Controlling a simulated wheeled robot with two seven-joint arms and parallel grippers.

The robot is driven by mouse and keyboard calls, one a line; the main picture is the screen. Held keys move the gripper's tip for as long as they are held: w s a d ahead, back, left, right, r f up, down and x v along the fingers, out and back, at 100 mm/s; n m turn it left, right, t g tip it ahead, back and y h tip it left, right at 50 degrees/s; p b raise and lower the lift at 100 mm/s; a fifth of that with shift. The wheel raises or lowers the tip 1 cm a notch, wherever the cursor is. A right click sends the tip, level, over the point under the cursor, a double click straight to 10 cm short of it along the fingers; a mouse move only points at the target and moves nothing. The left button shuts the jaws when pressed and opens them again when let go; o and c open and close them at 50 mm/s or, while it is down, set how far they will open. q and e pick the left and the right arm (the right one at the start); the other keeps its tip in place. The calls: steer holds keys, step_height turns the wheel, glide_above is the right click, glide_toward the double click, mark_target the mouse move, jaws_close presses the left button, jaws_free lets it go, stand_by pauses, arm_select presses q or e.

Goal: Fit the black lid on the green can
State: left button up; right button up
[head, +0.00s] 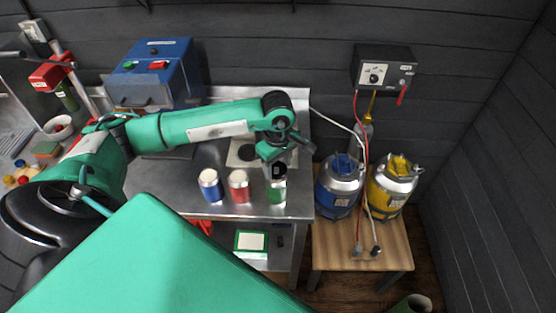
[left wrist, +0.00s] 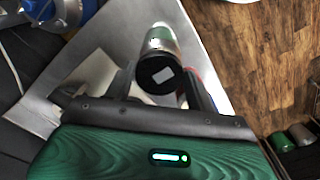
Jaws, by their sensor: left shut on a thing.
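The green can (head: 276,192) stands upright near the front right corner of the steel table, right of the red can. It also shows in the left wrist view (left wrist: 161,39), partly hidden behind the lid. The black lid (head: 279,170) is directly over the green can's top; I cannot tell whether they touch. In the left wrist view the lid is a black disc with a white label (left wrist: 155,80). My left gripper (head: 277,163) is shut on the lid from above. My right gripper is not in view.
A red can (head: 238,186) and a blue can (head: 210,186) stand left of the green can. A blue machine (head: 155,75) stands at the back left. Blue (head: 338,188) and yellow (head: 391,188) kegs stand on a wooden table to the right, with hoses rising behind.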

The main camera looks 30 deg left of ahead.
arm_select(q)
steer(key=shift+f, duration=0.5)
steer(key=shift+f+b, duration=0.35)
steer(key=shift+b, duration=0.3)
stand_by(0.5)
steer(key=shift+b, duration=0.55)
steer(key=shift+f, duration=0.2)
steer(key=shift+f+b, duration=0.2)
steer(key=shift+b, duration=0.3)
steer(key=shift+f, duration=0.15)
